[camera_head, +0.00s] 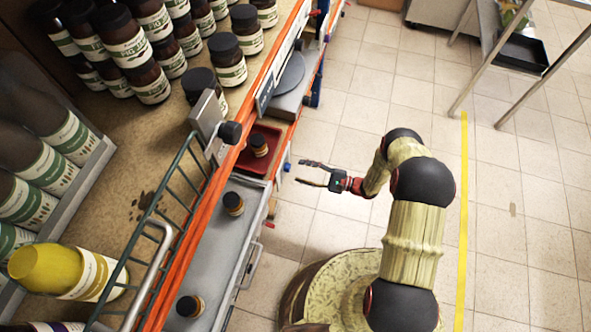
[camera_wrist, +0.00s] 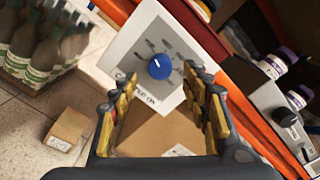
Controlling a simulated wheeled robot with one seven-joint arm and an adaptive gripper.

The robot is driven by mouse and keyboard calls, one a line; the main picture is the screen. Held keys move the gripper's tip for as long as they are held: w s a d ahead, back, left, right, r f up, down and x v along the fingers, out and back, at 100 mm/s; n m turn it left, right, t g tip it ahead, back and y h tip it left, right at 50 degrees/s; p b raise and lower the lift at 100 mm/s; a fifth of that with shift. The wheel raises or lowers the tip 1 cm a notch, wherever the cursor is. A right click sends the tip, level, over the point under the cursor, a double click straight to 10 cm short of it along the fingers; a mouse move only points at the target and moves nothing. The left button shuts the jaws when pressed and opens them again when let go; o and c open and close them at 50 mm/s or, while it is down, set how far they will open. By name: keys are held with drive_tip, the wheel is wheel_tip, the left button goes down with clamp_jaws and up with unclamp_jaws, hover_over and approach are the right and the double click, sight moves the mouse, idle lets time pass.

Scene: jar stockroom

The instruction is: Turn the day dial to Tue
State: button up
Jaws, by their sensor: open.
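The day dial's blue knob (camera_wrist: 160,67) sits on a pale square panel (camera_wrist: 130,52) in the wrist view. A short white mark on the knob points to the upper left. Dark labels ring the knob, too small and blurred to read. In the head view a small blue knob (camera_head: 287,167) shows at the shelf's front edge, just left of my fingertips. My gripper (camera_head: 299,172) is open and empty, pointing toward it. In the wrist view the fingers of my gripper (camera_wrist: 158,80) stand apart on either side of the knob's line; contact is not visible.
An orange shelf beam (camera_wrist: 199,35) runs beside the panel. A cardboard box (camera_wrist: 160,132) lies below, and a smaller box (camera_wrist: 70,128) stands on the floor. Bottles (camera_wrist: 38,52) fill a crate at left. Jars (camera_head: 228,65) crowd the shelf. The tiled floor (camera_head: 352,105) is open.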

drive_tip(key=v, duration=0.7)
drive_tip(key=shift+d, duration=0.3)
drive_tip(key=shift+s, duration=0.1)
